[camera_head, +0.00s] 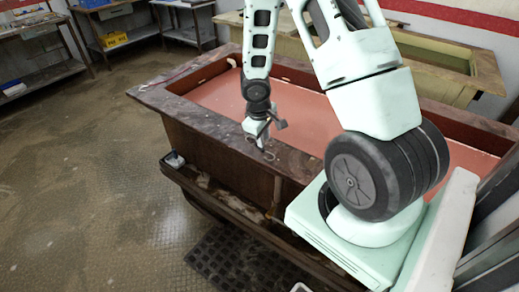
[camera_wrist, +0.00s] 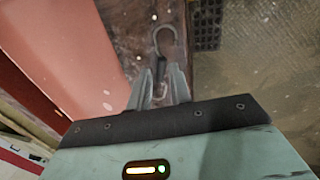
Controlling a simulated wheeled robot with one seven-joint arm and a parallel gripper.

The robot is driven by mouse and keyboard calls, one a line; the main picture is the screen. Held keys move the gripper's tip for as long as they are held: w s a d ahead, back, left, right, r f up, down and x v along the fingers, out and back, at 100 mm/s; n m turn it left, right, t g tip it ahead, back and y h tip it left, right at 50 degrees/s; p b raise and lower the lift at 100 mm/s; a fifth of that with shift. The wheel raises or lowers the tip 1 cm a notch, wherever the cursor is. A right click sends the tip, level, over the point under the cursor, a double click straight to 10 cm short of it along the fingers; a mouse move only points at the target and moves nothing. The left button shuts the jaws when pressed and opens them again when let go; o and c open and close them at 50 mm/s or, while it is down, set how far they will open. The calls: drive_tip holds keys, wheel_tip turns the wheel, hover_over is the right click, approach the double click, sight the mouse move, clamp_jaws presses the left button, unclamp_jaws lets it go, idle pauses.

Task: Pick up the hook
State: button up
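The hook (camera_wrist: 163,40) is a thin grey metal piece with a curved end. In the wrist view it lies over the dark wooden rim, its curve pointing away from my gripper (camera_wrist: 160,78). Its darker shank reaches back between the two grey fingers, which are spread with a gap around it. I cannot tell whether either finger touches it. In the head view my gripper (camera_head: 262,138) points down at the near rim of the vat, and the hook (camera_head: 271,154) shows small just below the fingers. The lower part of the shank is partly hidden by the fingers.
The wooden vat (camera_head: 205,138) holds a flat reddish surface (camera_head: 310,125). A lower ledge (camera_head: 225,205) runs along its front, with a small box (camera_head: 174,160) at its left end. A black mat (camera_head: 225,262) lies on the floor. Open floor (camera_head: 100,190) extends left.

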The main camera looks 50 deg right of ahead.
sight(265, 151)
drive_tip(key=f, duration=0.1)
drive_tip(key=f+b, duration=0.1)
drive_tip(key=f, duration=0.3)
drive_tip(key=shift+w+d+b, duration=0.15)
drive_tip(key=shift+d+b, duration=0.25)
drive_tip(key=shift+r, duration=0.1)
clamp_jaws()
